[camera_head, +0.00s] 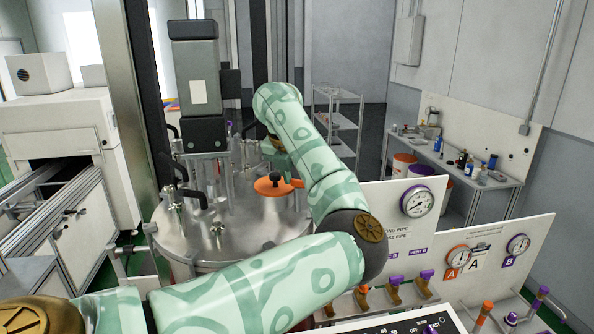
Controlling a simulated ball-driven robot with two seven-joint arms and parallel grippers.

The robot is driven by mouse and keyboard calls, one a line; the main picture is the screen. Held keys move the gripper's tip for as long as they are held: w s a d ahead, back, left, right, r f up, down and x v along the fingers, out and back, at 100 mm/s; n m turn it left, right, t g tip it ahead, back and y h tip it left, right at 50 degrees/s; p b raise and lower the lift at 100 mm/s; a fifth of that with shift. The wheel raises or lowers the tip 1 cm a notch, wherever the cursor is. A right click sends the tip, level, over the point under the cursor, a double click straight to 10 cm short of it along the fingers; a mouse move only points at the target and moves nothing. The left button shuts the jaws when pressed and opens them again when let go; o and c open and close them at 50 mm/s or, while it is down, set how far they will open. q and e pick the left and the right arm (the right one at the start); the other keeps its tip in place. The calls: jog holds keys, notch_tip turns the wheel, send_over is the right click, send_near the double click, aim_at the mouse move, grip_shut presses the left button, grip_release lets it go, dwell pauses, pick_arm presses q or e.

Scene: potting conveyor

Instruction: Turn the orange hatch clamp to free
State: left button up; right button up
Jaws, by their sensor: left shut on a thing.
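The orange hatch clamp (272,187) sits on the shiny metal lid (250,235) of a round vessel, right of the lid's middle. It shows as an orange disc with a short orange arm reaching right. My left arm reaches in from the lower left, bends at the right and comes back over the lid. My left gripper (286,176) points down at the clamp and is shut on it. Its fingertips are small and partly hidden by my own forearm, so the exact grip is unclear. My right gripper is not in view.
A grey motor housing (195,85) stands on the lid behind the clamp, with several pipes and black-handled fittings around it. White gauge panels (400,215) and several coloured valve levers stand at the lower right. A workbench (455,175) is at the back right.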

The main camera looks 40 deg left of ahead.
pick_arm(q)
jog(key=shift+m+h+p, duration=0.3)
jog(key=shift+m+p, duration=0.05)
jog(key=shift+m, duration=0.35)
jog(key=o, duration=1)
jog(key=b+v, duration=0.1)
jog(key=v, duration=1.5)
jog(key=shift+s+a+r, duration=0.1)
jog(key=shift+r, duration=0.05)
